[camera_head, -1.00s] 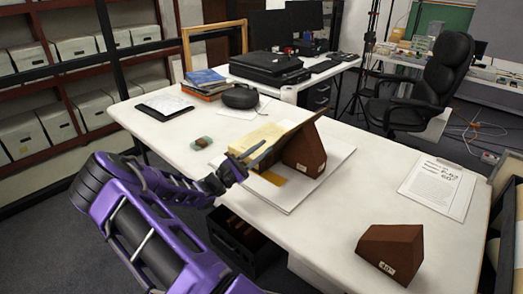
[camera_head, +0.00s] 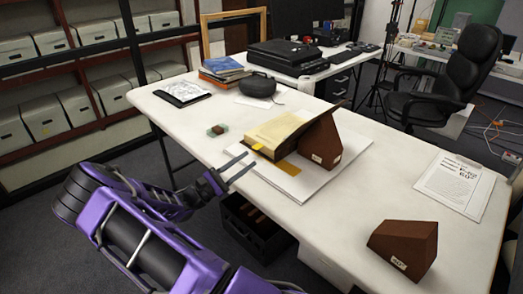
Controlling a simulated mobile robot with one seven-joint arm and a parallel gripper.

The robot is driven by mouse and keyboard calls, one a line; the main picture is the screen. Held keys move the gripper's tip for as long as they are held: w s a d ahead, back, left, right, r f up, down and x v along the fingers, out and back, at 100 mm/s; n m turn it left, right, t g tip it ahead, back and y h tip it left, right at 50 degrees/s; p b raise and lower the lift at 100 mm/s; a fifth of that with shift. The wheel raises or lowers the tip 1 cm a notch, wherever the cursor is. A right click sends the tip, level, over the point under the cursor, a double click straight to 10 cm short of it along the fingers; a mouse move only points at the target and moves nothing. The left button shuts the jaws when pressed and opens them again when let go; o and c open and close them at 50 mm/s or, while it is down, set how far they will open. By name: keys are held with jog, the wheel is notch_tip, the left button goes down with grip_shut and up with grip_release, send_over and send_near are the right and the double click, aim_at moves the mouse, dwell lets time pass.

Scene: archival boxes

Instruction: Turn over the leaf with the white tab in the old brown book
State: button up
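The old book (camera_head: 278,132) lies open on a white board (camera_head: 305,184) on the table. Its yellowed page faces up, and its right side rests against a brown wedge (camera_head: 322,143). A dark cover edge slants up above the wedge. I cannot make out a white tab at this size. My gripper (camera_head: 249,168) is at the front left of the book, by the table's front edge. Its two thin fingers are apart with nothing between them, and they appear clear of the book.
A second brown wedge (camera_head: 403,248) stands at the front right, near a printed sheet (camera_head: 455,186). Stacked books (camera_head: 222,70) and a dark rounded device (camera_head: 257,85) stand behind. The table's right middle is clear.

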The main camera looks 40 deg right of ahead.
jog(key=shift+v, duration=2.35)
